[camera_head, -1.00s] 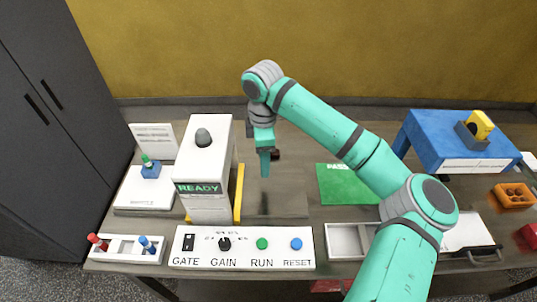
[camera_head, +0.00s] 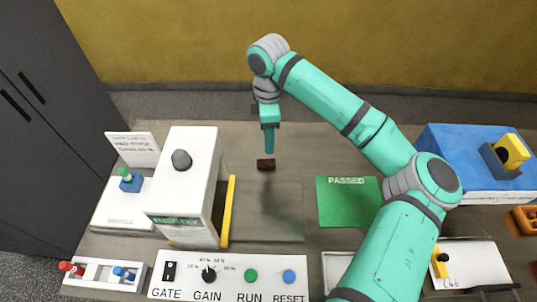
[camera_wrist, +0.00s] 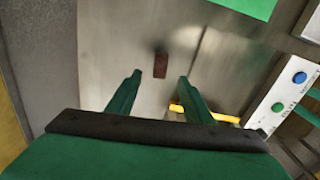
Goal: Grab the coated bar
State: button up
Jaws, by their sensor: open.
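The coated bar (camera_head: 265,164) is a small dark brown block lying on the grey metal surface, to the right of the white machine. It also shows in the wrist view (camera_wrist: 160,65), just beyond the fingertips and between their lines. My gripper (camera_head: 269,150) points down above and behind the bar in the head view. In the wrist view my gripper (camera_wrist: 160,77) has its two green fingers apart with nothing between them. The fingers are not touching the bar.
The white machine (camera_head: 187,185) with a yellow guard (camera_head: 228,212) stands left of the bar. A control panel (camera_head: 228,276) with a knob and buttons is in front. A green PASSED mat (camera_head: 347,202) lies to the right. The metal surface around the bar is clear.

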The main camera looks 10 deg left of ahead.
send_over(266, 162)
jog(key=f, duration=0.5)
jog(key=shift+w+d+f, duration=0.2)
jog(key=shift+d+f, duration=0.05)
jog(key=shift+d, duration=0.1)
jog(key=shift+s+a+f, duration=0.15)
jog(key=shift+f, duration=1.1)
jog(key=shift+s+a+f, duration=0.1)
jog(key=shift+a+f, duration=0.05)
jog(key=shift+f, duration=1.1)
jog(key=c, duration=0.9)
